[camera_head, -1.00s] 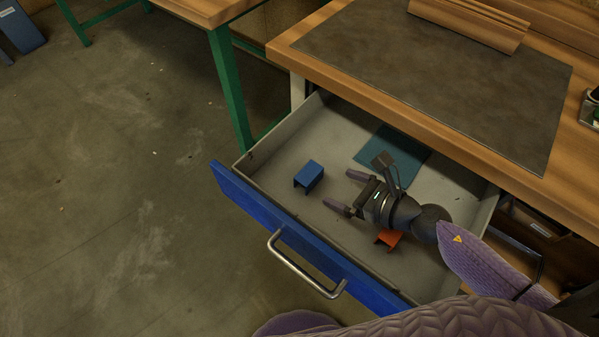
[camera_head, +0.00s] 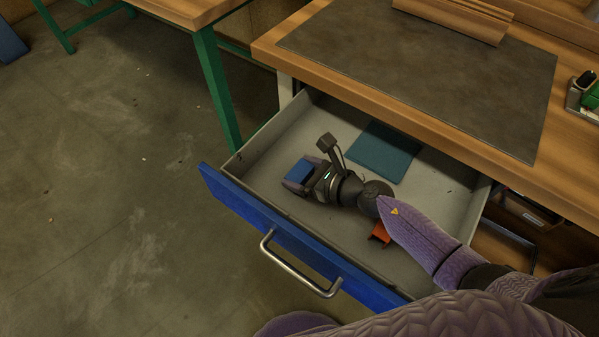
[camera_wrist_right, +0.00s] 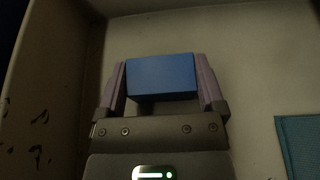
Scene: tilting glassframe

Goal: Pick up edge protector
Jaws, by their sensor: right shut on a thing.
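The blue edge protector (camera_head: 300,170) is a small block-like piece in the left part of the open drawer (camera_head: 262,140). My right gripper (camera_head: 298,174) is shut on it, with one finger on each side. In the right wrist view the blue edge protector (camera_wrist_right: 161,77) sits between the two purple fingers of my right gripper (camera_wrist_right: 162,82). I cannot tell whether it still touches the drawer floor. An orange edge protector (camera_head: 380,235) lies in the drawer below my right arm, which partly hides it. My left gripper is not in view.
A teal cloth or pad (camera_head: 383,152) lies at the back of the drawer. The blue drawer front with its metal handle (camera_head: 297,268) faces the open floor at left. The wooden workbench with a dark mat (camera_head: 430,75) overhangs the drawer's back.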

